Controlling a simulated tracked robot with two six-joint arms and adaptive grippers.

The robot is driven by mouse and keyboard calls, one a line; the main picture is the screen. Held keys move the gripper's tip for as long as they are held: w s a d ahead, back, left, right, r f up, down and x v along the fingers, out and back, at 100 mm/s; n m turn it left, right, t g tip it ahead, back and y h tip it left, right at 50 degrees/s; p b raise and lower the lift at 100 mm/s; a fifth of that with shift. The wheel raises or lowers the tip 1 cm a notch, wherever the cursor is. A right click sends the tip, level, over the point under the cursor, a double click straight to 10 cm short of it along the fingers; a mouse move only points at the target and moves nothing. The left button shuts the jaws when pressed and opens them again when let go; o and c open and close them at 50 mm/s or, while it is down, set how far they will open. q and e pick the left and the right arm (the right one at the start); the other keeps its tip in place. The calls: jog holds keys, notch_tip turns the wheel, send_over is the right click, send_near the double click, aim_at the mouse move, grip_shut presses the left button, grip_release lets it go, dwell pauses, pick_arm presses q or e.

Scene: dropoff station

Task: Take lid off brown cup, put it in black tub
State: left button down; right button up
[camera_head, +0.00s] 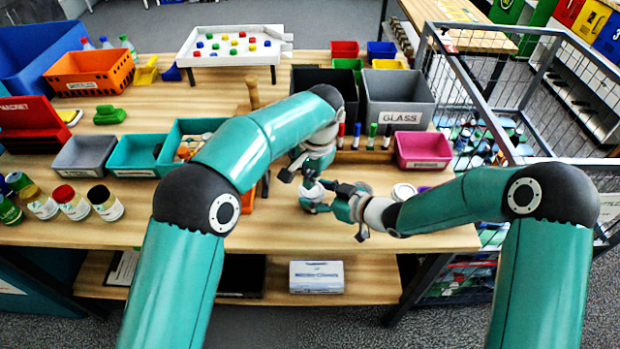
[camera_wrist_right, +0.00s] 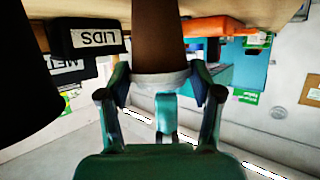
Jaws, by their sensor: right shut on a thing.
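The brown cup (camera_wrist_right: 158,35) shows in the right wrist view, which is upside down. It stands upright on the wooden table, with its white lid (camera_wrist_right: 160,82) between the fingers of my right gripper (camera_wrist_right: 160,95). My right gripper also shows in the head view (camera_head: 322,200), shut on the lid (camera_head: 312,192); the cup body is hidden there. My left gripper (camera_head: 298,176) hangs just above and behind it, its fingers apart and empty. A black tub marked LIDS (camera_wrist_right: 92,38) shows in the right wrist view. My left arm probably hides it in the head view.
Another white-lidded cup (camera_head: 403,191) stands beside my right wrist. A pink tub (camera_head: 423,149), grey GLASS bin (camera_head: 398,115) and several markers are behind. Jars (camera_head: 104,203) stand at the left. The table's front middle is clear; a wire cage (camera_head: 520,110) stands right.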

pick_arm(q)
jog(key=shift+r, duration=0.1)
jog(key=shift+r+g+h, duration=0.45)
jog(key=shift+g+h, duration=0.05)
jog(key=shift+h, duration=0.1)
pick_arm(e)
jog(key=shift+r, duration=0.1)
pick_arm(q)
jog(key=c, duration=1.4)
grip_release()
jog(key=shift+r, duration=0.1)
notch_tip(320, 180, up, 7)
jog(key=shift+r, duration=0.1)
